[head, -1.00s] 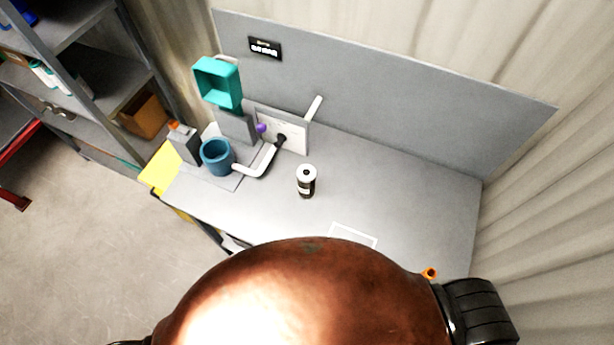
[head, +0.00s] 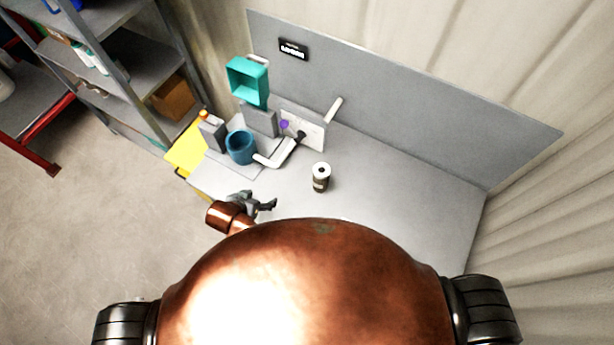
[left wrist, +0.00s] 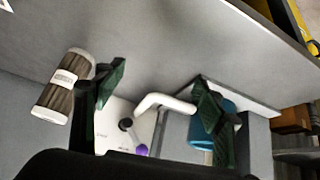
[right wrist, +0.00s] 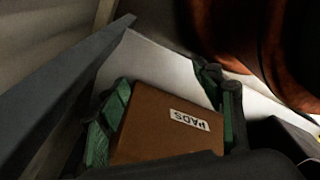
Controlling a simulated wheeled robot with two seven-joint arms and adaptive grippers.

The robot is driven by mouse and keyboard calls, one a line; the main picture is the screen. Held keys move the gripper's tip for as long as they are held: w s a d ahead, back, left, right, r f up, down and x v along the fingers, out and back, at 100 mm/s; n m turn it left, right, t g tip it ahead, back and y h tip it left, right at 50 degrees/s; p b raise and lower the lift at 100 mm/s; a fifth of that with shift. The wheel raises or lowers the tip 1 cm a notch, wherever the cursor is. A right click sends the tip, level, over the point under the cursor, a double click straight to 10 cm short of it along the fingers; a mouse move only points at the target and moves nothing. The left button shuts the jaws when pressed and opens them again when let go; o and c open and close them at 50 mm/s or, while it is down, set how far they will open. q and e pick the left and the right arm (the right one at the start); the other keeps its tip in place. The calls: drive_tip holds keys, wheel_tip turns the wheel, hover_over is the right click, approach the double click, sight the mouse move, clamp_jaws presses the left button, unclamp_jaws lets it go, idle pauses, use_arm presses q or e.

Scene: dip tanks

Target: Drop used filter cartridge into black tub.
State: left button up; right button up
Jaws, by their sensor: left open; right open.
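The filter cartridge (head: 320,180) stands upright on the grey bench, with a white top with a dark centre and a dark body. In the left wrist view the cartridge (left wrist: 62,86) shows brown pleats and white end caps, just outside the left finger in the picture. My left gripper (head: 268,205) is open and empty at the bench's front edge, left of the cartridge and apart from it. Its fingers also show in the left wrist view (left wrist: 158,105). My right gripper (right wrist: 168,100) is open, hidden in the head view. I cannot identify a black tub in any view.
A blue cup (head: 241,147), a white pipe (head: 276,155) and a teal open box (head: 248,80) on a grey stand are at the bench's left end. A brown box marked PADS (right wrist: 165,130) lies before my right gripper. A grey panel (head: 400,105) backs the bench.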

sight(315, 178)
use_arm(q)
drive_tip(key=w+d+r+m+h, duration=0.1)
drive_tip(key=d, duration=0.5)
drive_tip(key=w+d+r+m+h, duration=0.1)
drive_tip(key=d+r+m, duration=0.1)
drive_tip(key=d, duration=0.4)
drive_tip(key=w+d+r+m+h, duration=0.1)
drive_tip(key=d+r, duration=0.1)
drive_tip(key=d, duration=0.4)
drive_tip(key=shift+w+d+m+p, duration=0.15)
drive_tip(key=shift+w+m+p, duration=0.15)
drive_tip(key=shift+m+p, duration=0.1)
drive_tip(key=p+x, duration=0.1)
drive_tip(key=x, duration=0.5)
drive_tip(key=shift+d+f, duration=0.15)
drive_tip(key=shift+f, duration=0.05)
drive_tip(key=shift+w+d+f, duration=0.2)
drive_tip(key=shift+d+f, duration=0.05)
drive_tip(key=shift+f, duration=0.15)
use_arm(e)
drive_tip(key=shift+w+d+r, duration=0.1)
drive_tip(key=shift+w+r, duration=0.2)
drive_tip(key=shift+r, duration=0.25)
drive_tip(key=shift+w+d+r, duration=0.1)
drive_tip(key=shift+w+r, duration=0.15)
drive_tip(key=shift+r, duration=0.3)
use_arm(q)
drive_tip(key=shift+c, duration=0.5)
